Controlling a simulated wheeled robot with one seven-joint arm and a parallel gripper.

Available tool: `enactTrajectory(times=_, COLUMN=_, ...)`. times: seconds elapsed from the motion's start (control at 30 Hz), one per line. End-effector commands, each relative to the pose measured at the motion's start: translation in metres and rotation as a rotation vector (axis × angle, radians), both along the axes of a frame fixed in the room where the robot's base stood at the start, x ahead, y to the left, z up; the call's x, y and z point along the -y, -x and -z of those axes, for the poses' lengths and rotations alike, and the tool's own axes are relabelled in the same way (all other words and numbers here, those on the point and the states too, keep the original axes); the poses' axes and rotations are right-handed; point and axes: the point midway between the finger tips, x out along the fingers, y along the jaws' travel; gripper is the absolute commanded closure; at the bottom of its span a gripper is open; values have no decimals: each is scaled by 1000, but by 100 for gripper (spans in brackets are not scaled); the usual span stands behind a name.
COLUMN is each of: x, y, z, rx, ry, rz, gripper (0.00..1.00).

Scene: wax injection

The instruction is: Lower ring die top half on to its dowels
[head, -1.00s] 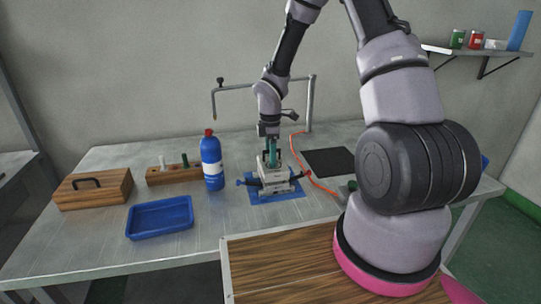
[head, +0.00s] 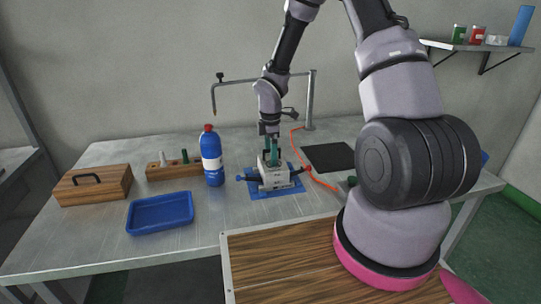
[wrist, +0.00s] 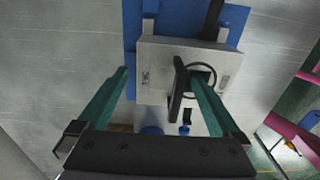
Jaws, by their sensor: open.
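The ring die (head: 271,178) is a pale grey metal block on a blue mat (head: 289,190), with a dark clamp handle on either side. In the wrist view its flat top face (wrist: 160,62) carries a black upright handle (wrist: 179,88). My gripper (head: 271,157) is above the block, pointing down. In the wrist view its green fingers (wrist: 160,78) are spread apart, with the black handle between them and nearer the right finger. The dowels and the seam between the die halves are hidden, so I cannot tell how closely the halves sit.
A blue bottle (head: 212,160) stands close to the left of the die. A blue tray (head: 160,214), a wooden box (head: 93,186) and a wooden rack (head: 174,172) are further left. An orange cable (head: 318,180) and a black pad (head: 328,157) lie right.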

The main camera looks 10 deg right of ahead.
Motion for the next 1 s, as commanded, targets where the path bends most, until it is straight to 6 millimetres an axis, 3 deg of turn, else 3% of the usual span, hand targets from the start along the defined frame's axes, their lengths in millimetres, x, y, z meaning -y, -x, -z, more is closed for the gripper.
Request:
enactTrajectory(times=0.53, x=0, y=-2, z=-94, rx=5, ry=0, rz=2, gripper=0)
enactTrajectory(times=0.7, x=0, y=-1, z=-105, rx=3, ry=0, rz=0, gripper=0)
enactTrajectory(times=1.0, x=0, y=-1, z=-105, rx=2, ry=0, rz=0, gripper=0)
